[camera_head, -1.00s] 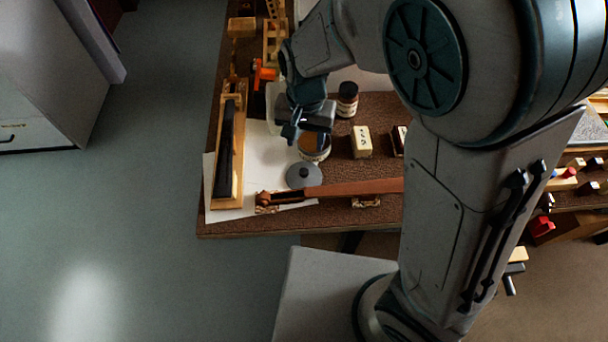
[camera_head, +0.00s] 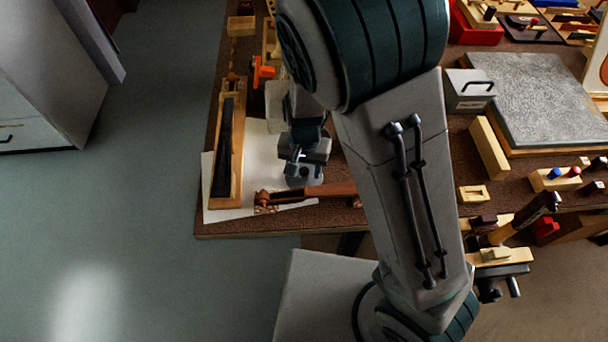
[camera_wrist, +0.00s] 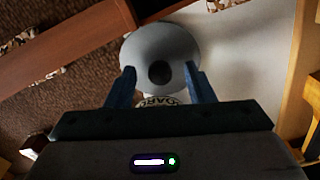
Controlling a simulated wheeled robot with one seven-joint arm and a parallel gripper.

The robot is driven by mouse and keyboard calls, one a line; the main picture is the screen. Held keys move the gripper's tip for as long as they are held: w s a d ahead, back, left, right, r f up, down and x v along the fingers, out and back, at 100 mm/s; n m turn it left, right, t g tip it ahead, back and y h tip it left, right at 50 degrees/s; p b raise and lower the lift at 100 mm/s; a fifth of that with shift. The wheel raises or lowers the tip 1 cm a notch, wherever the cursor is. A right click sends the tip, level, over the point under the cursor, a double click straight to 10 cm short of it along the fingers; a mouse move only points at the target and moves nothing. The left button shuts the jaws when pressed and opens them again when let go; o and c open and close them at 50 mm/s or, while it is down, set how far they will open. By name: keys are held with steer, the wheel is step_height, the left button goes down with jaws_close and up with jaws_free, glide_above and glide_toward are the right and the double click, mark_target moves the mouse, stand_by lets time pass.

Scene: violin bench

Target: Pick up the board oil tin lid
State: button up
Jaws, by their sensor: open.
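The board oil tin lid (camera_head: 303,181) is a round grey disc with a dark knob in its middle. It lies by the edge of the white sheet near the bench's front edge, partly covered by my gripper in the head view. The lid (camera_wrist: 145,45) fills the upper middle of the wrist view. My gripper (camera_wrist: 158,80) is open, one blue finger to each side of the knob in the picture. I cannot tell the height of the fingertips over the lid. Part of a lettered label (camera_wrist: 155,102), likely the tin's, shows between the fingers.
A long reddish-brown wooden neck (camera_head: 330,190) lies just in front of the lid. A wooden tray (camera_head: 236,150) with a dark bar stands to its left. White sheet (camera_head: 260,165) lies bare between tray and gripper. My arm hides the bench to the right.

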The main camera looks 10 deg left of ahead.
jaws_close()
steer(key=shift+r, duration=0.1)
